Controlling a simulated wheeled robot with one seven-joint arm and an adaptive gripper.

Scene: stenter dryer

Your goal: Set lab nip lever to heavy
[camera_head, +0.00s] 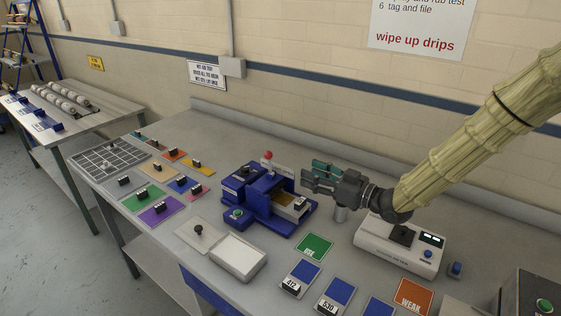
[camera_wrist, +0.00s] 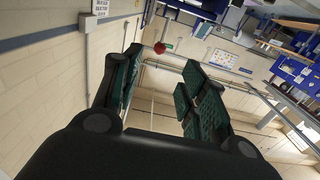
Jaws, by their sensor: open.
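The lab nip is a dark blue machine (camera_head: 265,200) on the bench in the head view. Its lever ends in a red ball knob (camera_head: 267,156), which stands up at the back of the machine beside a pale plate (camera_head: 279,168). My gripper (camera_head: 309,175) is open and empty, to the right of the knob and apart from it, with its teal fingers pointing left. In the wrist view the red knob (camera_wrist: 160,48) shows beyond the open fingers, in line with the gap between them. The lever's rod is mostly hidden, and I cannot read any setting marks.
A white balance-like device (camera_head: 400,243) stands below my arm at right. A white tray (camera_head: 238,256) and coloured cards, including a green one (camera_head: 314,247), lie in front. A grid board (camera_head: 108,157) lies at left. The bench behind the nip is clear up to the wall.

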